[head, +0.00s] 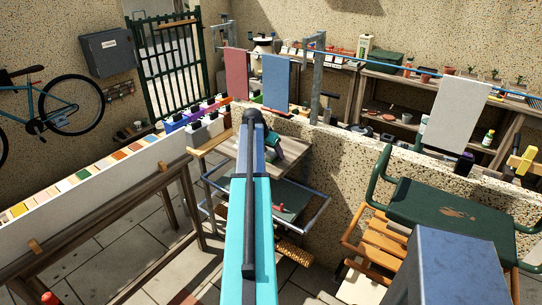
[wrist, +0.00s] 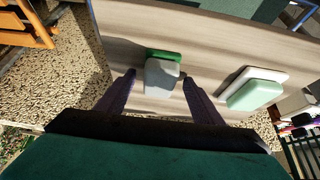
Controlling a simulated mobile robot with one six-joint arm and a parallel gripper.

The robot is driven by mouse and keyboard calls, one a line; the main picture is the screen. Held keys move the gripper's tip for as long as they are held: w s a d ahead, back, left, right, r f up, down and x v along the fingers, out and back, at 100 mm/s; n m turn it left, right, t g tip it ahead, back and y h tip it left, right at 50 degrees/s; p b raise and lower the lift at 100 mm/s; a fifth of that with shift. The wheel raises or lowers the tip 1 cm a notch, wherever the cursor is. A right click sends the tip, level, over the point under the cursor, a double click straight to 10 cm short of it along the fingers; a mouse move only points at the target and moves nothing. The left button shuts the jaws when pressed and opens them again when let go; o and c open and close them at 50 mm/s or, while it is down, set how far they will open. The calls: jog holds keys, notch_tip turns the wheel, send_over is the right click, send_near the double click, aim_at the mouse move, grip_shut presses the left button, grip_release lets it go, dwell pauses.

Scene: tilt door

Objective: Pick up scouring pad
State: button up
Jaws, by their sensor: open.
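In the wrist view a small green pad (wrist: 163,55) lies on a pale wooden board (wrist: 120,20), with a grey block (wrist: 161,77) against it and partly covering it. Which of the two is the scouring pad, I cannot tell for sure. My gripper (wrist: 158,80) is open, with one dark finger on each side of the grey block. Whether the fingers touch it is unclear. In the head view my gripper (head: 284,148) is over the small wooden tabletop (head: 243,157); my arm hides much of that top, and the pad does not show.
A white and mint-green block (wrist: 255,90) lies right of the grey block in the wrist view. A speckled low wall (head: 325,150) runs just beyond the tabletop in the head view. A metal-framed shelf (head: 315,203) sits below it. A green chair (head: 450,213) stands at right.

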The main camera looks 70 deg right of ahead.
aim_at(272, 151)
dwell(0.5)
jog(key=c, duration=1.2)
jog(key=shift+o, duration=0.2)
jog(key=shift+r, duration=0.1)
jog(key=shift+r+b, duration=0.95)
jog(key=shift+r, duration=0.6)
jog(key=s+a+r+b, duration=0.1)
jog(key=s+a+b, duration=0.1)
jog(key=s+a, duration=0.2)
jog(key=s+a+b, duration=0.2)
jog(key=s+a, duration=0.1)
jog(key=a, duration=0.7)
jog(key=shift+s+r, duration=0.35)
jog(key=shift+s, duration=0.05)
